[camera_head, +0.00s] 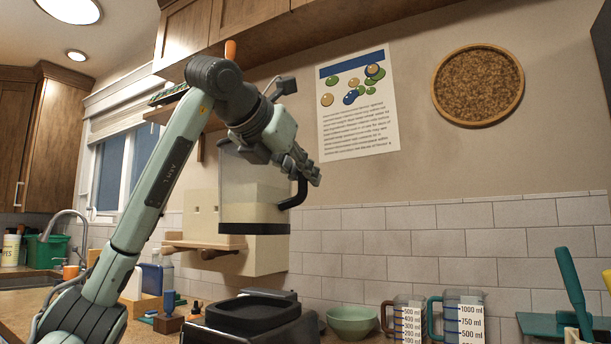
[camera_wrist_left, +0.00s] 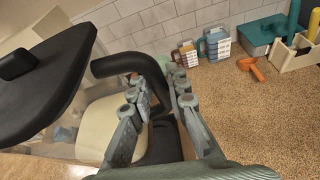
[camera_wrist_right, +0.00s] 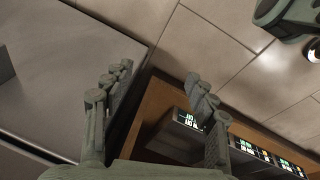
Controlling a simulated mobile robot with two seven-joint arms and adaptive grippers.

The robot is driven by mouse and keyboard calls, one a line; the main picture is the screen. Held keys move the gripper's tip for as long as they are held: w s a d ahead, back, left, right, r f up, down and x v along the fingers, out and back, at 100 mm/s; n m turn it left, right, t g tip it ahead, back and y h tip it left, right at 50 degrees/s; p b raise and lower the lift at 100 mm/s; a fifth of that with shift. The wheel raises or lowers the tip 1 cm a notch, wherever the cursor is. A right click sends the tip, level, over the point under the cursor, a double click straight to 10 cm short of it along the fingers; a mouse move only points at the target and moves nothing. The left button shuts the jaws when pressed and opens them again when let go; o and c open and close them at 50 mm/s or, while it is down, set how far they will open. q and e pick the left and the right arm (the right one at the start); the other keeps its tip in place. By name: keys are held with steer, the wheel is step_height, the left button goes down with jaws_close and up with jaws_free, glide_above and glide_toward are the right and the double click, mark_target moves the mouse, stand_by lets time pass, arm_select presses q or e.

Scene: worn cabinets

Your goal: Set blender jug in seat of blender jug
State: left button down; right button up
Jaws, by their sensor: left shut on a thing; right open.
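The blender jug (camera_head: 254,190) is see-through with pale contents, a black bottom ring and a black handle. It hangs roughly upright in the air in the head view. My left gripper (camera_head: 312,174) is shut on its handle; in the left wrist view, the fingers (camera_wrist_left: 156,108) close around the black handle (camera_wrist_left: 140,66). The black blender base (camera_head: 252,314), with the seat on top, stands on the counter below the jug in the picture, with a clear gap between. My right gripper (camera_wrist_right: 160,84) is open and empty, away from the jug.
A green bowl (camera_head: 352,322) and measuring jugs (camera_head: 464,318) stand right of the base. A wooden shelf (camera_head: 205,243) is on the wall near the jug. A wooden block (camera_head: 168,318) stands left of the base. The right wrist view shows floor tiles (camera_wrist_right: 215,55).

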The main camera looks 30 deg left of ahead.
arm_select(q)
steer(key=shift+w+r, duration=0.2)
steer(key=shift+s, duration=0.2)
